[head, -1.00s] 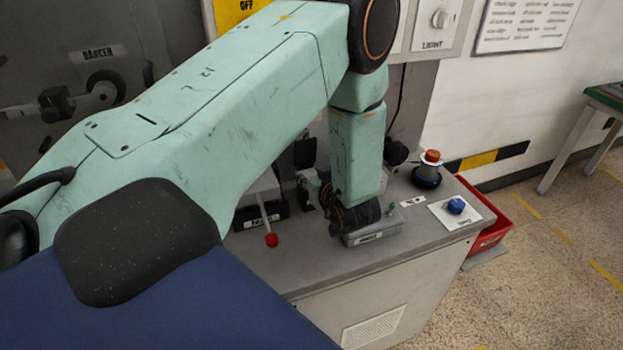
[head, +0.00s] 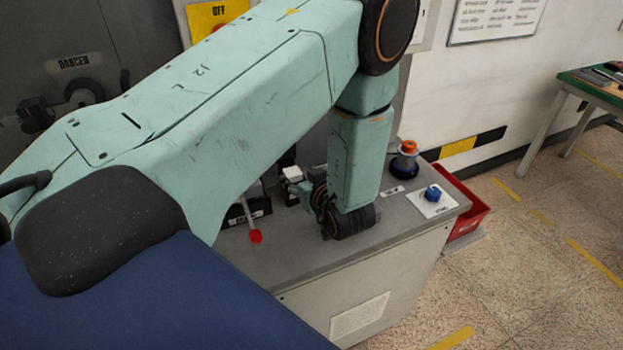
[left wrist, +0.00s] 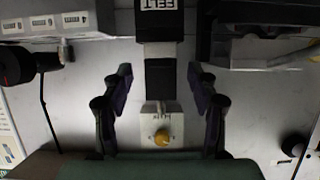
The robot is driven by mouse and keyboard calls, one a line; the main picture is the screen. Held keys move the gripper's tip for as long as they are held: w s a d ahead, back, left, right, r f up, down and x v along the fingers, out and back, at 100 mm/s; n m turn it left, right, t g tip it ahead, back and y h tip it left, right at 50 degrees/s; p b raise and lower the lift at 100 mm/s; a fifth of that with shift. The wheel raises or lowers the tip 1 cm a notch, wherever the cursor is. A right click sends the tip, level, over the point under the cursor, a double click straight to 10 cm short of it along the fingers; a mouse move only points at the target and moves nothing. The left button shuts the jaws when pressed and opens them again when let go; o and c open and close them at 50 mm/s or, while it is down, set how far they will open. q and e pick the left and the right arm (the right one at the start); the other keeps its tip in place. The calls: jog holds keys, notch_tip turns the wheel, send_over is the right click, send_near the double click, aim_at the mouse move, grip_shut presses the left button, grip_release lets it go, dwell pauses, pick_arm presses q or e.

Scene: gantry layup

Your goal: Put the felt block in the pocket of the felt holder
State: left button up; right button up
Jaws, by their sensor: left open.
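My left gripper (head: 300,190) is beside the dark wrist in the head view, its fingers mostly hidden. In the left wrist view its two dark fingers (left wrist: 160,88) are spread wide, with nothing gripped. Between them lies a dark block with a pale upper part, seemingly the felt block (left wrist: 160,78), apart from both fingers. Above it is a black piece with an upside-down FELT label, seemingly the felt holder (left wrist: 158,27); its pocket cannot be made out. In the head view a small white block (head: 291,174) shows behind the gripper. My right gripper is not in view.
A red-tipped lever (head: 255,236) stands left of my wrist on the grey bench (head: 290,258). A blue knob on a white plate (head: 432,195), an orange-topped dark button (head: 406,160) and a red bin (head: 468,212) are at the right. A yellow knob (left wrist: 161,138) shows below the block.

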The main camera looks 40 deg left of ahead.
pick_arm(q)
jog(key=p+v, duration=0.4)
jog(key=v, duration=0.3)
jog(key=shift+s+d+p, duration=0.15)
jog(key=shift+s+p, duration=0.05)
jog(key=shift+p, duration=0.15)
jog(key=shift+d+r, duration=0.1)
